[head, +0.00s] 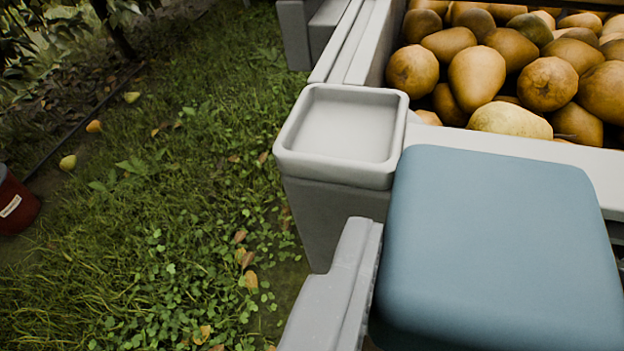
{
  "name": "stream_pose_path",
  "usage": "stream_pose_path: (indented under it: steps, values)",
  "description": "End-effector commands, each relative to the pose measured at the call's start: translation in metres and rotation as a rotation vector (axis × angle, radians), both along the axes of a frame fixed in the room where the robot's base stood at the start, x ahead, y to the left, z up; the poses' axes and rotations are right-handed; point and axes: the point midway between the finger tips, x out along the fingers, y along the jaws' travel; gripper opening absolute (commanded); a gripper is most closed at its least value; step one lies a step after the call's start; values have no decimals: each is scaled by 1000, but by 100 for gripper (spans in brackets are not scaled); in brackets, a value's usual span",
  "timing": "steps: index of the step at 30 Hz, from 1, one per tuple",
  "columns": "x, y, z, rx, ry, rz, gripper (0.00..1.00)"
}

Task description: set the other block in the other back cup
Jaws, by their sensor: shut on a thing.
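A blue-grey block (497,245) with rounded edges fills the lower right of the head view, close to the camera. My gripper (362,250) is shut on the block. One pale grey finger shows along the block's left side; the other finger is not visible. A light grey square cup (335,174) with a raised rim stands at the crate's near left corner. The cup is empty. The block is to the right of the cup and nearer the camera, its upper left corner close to the cup's rim in the picture. I cannot tell the height gap between them.
A pale crate (375,45) full of brown-yellow pears (477,76) lies behind the block and cup. Grass with fallen leaves spreads to the left. A few loose pears (68,162) lie there, and a red bucket (16,205) is at the left edge.

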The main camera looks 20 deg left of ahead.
Motion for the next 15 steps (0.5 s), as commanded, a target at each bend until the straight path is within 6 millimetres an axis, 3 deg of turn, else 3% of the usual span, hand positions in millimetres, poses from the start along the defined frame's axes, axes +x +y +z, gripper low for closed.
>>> stream_pose_path:
  steps: [4, 15]
  values:
    - [16, 8, -3, 5, -6, -1, 34]
    - [91, 44, -12, 7, -3, 0, 34]
